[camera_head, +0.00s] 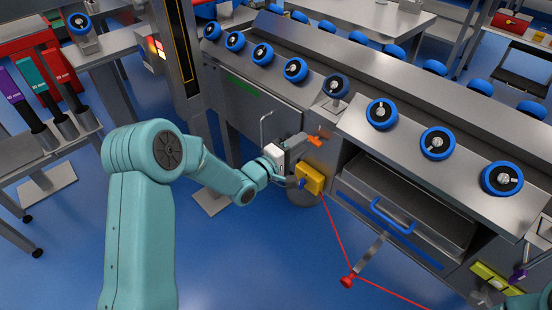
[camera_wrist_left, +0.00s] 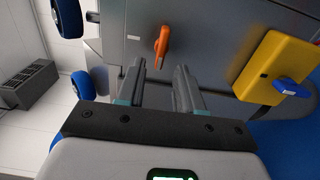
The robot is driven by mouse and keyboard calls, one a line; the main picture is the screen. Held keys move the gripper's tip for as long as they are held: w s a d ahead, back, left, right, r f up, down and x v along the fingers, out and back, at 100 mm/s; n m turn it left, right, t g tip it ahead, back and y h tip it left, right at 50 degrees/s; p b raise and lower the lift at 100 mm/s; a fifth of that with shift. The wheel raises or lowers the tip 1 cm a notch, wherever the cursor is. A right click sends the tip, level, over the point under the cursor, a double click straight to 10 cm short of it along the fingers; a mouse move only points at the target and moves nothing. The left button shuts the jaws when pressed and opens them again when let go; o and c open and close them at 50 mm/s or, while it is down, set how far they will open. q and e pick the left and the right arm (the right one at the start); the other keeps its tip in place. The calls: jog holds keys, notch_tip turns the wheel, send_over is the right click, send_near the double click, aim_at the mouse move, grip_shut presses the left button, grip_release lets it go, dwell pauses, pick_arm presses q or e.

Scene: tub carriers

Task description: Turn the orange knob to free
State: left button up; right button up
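The orange knob (camera_head: 316,141) sits on the grey front panel of the metal counter, right of my left gripper (camera_head: 298,143). In the left wrist view the orange knob (camera_wrist_left: 161,44) is a lever-like handle, lying upright with a slight tilt. The left gripper (camera_wrist_left: 160,74) is open, its two fingers apart with nothing between them. The knob is just beyond the fingertips, roughly in line with the gap; no contact shows.
A red line runs from there to a red piece (camera_head: 348,281). Blue-ringed dials (camera_head: 382,113) line the counter top. A drawer with a blue handle (camera_head: 393,216) is at right.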

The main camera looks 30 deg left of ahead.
pick_arm(q)
jog(key=p+v, duration=0.1)
jog(key=v, duration=1.2)
jog(key=shift+s+p, duration=0.35)
jog(key=d+f+g+h, duration=0.2)
jog(key=d, duration=0.6)
jog(key=s+d+f+m+g+y, duration=0.1)
jog(key=s+d+f+g, duration=0.15)
jog(key=f, duration=0.35)
jog(key=s+d+f+m+g+y, duration=0.1)
jog(key=s+d+f+m+g, duration=0.15)
jog(key=f, duration=0.35)
jog(key=s+f+m+g+y, duration=0.2)
jog(key=s+f+m+g, duration=0.65)
jog(key=s, duration=0.75)
notch_tip(320, 180, up, 23)
jog(key=g+p, duration=0.1)
jog(key=p, duration=2.3)
jog(key=shift+s+d, duration=0.35)
jog(key=shift+d, duration=0.1)
